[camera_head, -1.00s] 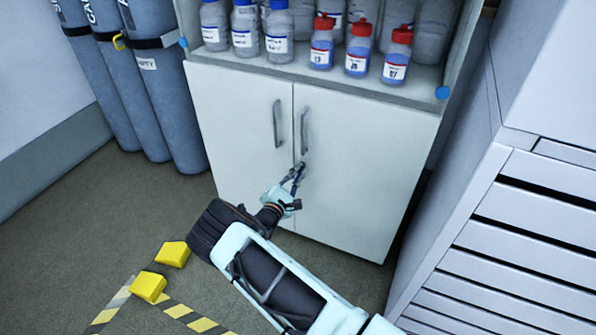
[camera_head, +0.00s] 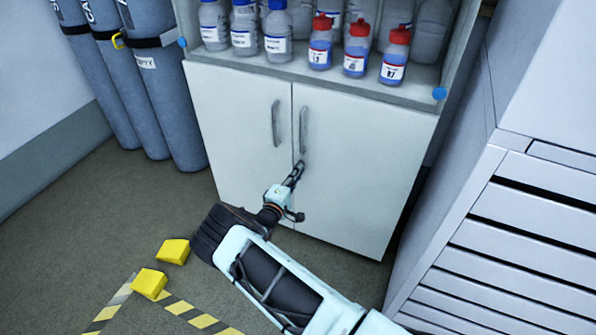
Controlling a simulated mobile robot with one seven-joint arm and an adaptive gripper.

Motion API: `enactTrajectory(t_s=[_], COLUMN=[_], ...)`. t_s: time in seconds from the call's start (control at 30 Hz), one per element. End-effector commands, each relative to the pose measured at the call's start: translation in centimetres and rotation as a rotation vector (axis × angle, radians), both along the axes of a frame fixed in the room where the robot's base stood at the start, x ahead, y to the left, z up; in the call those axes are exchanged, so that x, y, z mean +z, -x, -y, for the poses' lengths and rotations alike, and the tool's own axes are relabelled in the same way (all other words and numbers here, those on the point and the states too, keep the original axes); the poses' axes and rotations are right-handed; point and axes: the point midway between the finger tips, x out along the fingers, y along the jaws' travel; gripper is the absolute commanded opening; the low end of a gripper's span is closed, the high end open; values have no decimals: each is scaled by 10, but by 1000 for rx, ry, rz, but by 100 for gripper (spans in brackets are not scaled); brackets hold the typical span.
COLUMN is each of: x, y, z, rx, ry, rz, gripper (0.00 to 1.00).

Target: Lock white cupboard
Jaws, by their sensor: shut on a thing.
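The white cupboard (camera_head: 362,165) stands in the middle with both doors shut. Its left door has a vertical handle (camera_head: 275,123) and its right door a matching handle (camera_head: 303,130), either side of the seam. My gripper (camera_head: 297,168) is at the seam, just below the right handle. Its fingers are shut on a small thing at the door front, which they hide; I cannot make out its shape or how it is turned. The lock itself is also hidden behind the fingertips.
Blue-capped bottles (camera_head: 278,32) and red-capped bottles (camera_head: 355,50) stand on the open shelf above the doors. Grey gas cylinders (camera_head: 165,95) stand at left, a drawer unit (camera_head: 500,240) at right. Yellow blocks (camera_head: 150,283) lie on the floor left of my arm.

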Motion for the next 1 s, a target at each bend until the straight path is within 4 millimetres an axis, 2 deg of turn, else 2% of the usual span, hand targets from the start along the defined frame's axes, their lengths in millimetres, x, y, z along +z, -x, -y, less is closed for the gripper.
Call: enactTrajectory(t_s=[0.63, 0.67, 0.8, 1.0], x=[0, 0, 0, 0], y=[0, 0, 0, 0], z=[-1, -1, -1, 0], rx=[1, 2, 1, 1], ry=[-46, -46, -45, -44], rz=[17, 17, 16, 16], gripper=[0, 10, 25, 25])
